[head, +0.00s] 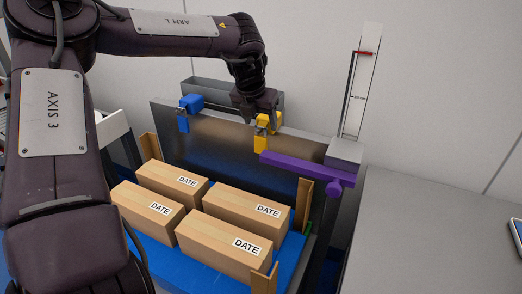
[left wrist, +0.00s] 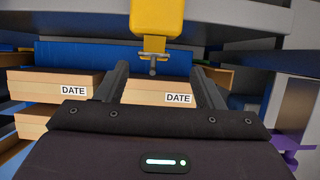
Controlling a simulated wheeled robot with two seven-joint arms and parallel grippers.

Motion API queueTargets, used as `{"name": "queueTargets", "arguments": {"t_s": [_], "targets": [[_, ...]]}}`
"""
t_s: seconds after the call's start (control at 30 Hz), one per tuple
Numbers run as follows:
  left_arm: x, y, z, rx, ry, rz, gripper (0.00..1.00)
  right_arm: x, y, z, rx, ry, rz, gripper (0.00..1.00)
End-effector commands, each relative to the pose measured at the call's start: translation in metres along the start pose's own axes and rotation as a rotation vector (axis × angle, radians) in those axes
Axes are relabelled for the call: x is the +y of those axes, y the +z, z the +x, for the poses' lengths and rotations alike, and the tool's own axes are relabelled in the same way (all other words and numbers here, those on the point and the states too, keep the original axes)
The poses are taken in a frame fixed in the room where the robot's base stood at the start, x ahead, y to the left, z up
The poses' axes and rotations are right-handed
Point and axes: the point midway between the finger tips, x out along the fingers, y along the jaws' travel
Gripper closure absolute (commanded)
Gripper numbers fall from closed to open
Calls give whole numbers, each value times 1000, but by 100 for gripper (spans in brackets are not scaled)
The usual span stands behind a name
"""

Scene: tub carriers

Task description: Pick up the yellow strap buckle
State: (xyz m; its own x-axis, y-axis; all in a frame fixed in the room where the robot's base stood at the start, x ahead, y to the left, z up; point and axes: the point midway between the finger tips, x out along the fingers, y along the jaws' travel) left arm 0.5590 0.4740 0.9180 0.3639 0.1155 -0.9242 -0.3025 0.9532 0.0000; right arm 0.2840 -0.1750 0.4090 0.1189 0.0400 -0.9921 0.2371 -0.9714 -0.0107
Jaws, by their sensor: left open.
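The yellow strap buckle (head: 260,144) hangs over the top edge of a dark upright panel (head: 215,128) in the head view. In the left wrist view the yellow buckle (left wrist: 157,17) is at the top centre, with a small metal piece below its block. My left gripper (head: 262,120) is at the buckle in the head view and hides part of it. In the left wrist view my left gripper (left wrist: 160,68) is open, its fingers apart to either side of the buckle's line. I cannot tell whether they touch it. My right gripper is not in view.
A similar blue buckle (head: 191,103) sits left on the panel. Several cardboard boxes (head: 240,207) marked DATE lie on a blue base in front. A purple bar (head: 300,167) runs close to the right of the yellow buckle. A grey table (head: 430,235) is at the right.

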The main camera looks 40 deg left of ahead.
Motion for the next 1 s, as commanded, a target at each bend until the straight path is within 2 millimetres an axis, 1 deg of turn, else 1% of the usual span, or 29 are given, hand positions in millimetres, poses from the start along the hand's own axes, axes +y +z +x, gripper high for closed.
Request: {"name": "queueTargets", "arguments": {"t_s": [0.13, 0.37, 0.47, 0.6, 0.7, 0.8, 0.97, 1.0], "targets": [[0, -2, 9, 1, 0, 0, 38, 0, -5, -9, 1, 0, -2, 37], [2, -3, 34, 2, 0, -1, 38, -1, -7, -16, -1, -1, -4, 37], [5, -5, 47, 3, 0, -2, 38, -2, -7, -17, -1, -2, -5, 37], [9, -8, 68, 3, 0, 0, 38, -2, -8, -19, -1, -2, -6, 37], [9, -7, 78, 1, 0, -1, 38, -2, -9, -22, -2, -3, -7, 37], [8, -6, 82, 0, 0, 0, 38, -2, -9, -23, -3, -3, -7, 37], [8, -6, 82, -1, -1, 0, 38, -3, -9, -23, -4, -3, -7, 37], [8, -6, 82, -1, 0, 0, 40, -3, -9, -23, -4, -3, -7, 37]]}}
